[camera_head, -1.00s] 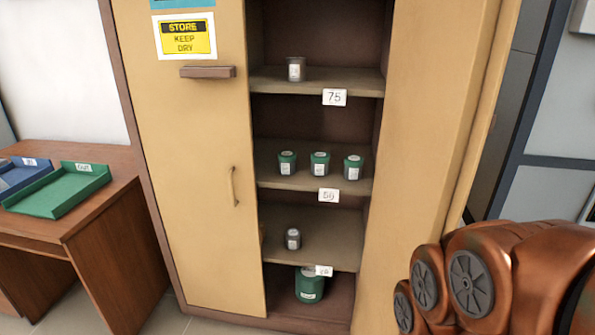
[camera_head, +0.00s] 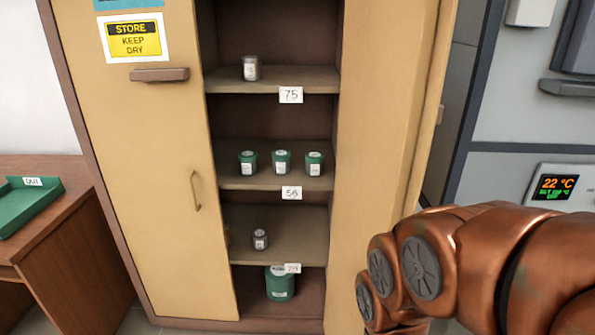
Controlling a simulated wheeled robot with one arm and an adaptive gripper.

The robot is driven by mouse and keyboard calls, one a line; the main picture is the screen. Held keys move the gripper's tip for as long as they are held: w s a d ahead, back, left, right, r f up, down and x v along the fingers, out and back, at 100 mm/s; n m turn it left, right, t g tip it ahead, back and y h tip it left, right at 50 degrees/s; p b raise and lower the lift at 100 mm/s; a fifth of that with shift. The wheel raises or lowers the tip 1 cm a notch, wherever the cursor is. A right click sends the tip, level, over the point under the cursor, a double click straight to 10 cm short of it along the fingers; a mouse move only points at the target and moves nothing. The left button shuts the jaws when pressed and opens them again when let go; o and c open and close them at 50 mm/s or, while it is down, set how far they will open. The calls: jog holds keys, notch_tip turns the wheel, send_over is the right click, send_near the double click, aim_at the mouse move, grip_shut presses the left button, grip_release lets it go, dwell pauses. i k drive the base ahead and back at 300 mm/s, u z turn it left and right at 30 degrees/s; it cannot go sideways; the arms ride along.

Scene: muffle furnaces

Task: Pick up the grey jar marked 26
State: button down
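Two grey jars stand in the open cabinet. One grey jar (camera_head: 251,68) is on the upper shelf, whose tag reads 75. The other grey jar (camera_head: 260,239) is on the lower shelf, above a partly unreadable tag (camera_head: 292,268). Both have white labels too small to read, so I cannot tell which is marked 26. My copper arm fills the lower right, in front of the cabinet's right side. My gripper is outside the picture.
Green jars (camera_head: 282,162) stand on the middle shelf with tag 56. A larger green jar (camera_head: 280,283) is at the bottom. The closed left door (camera_head: 150,180) bounds the opening. A desk (camera_head: 80,250) with a green tray (camera_head: 28,204) stands left. A temperature display (camera_head: 556,187) is at right.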

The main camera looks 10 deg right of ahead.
aim_at(314, 159)
jog(key=k, duration=0.4)
jog(key=u, duration=1)
jog(key=i, duration=1.85)
jog(key=z, duration=0.9)
